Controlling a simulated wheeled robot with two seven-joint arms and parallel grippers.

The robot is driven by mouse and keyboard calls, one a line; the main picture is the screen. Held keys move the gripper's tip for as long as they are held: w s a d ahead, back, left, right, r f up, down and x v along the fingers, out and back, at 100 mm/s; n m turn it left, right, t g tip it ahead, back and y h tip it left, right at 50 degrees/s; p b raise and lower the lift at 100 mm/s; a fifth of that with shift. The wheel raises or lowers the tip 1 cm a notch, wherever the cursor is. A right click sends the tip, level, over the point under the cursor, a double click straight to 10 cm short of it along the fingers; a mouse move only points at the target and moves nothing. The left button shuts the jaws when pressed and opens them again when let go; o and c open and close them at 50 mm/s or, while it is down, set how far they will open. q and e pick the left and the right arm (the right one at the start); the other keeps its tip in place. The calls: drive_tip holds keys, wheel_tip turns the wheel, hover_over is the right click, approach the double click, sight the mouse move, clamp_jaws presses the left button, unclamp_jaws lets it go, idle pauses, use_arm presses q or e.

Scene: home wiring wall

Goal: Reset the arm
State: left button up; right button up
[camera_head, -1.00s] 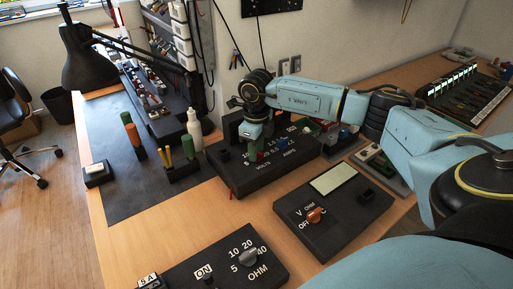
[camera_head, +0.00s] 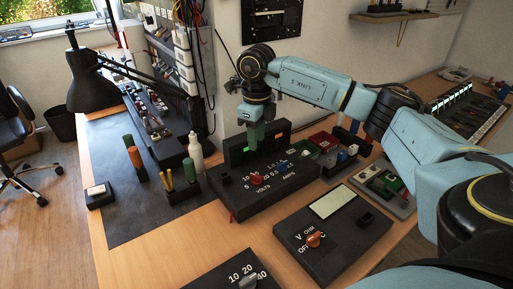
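My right arm comes in from the right. Its gripper (camera_head: 255,137) points down above the back of the black volts and amps panel (camera_head: 249,204). A red knob (camera_head: 257,181) on the panel shows clear below the gripper. My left gripper is not in view.
A black lamp (camera_head: 91,93), a white bottle (camera_head: 195,152) and screwdrivers (camera_head: 133,152) stand at left.

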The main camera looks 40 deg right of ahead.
drive_tip(key=shift+r, duration=0.45)
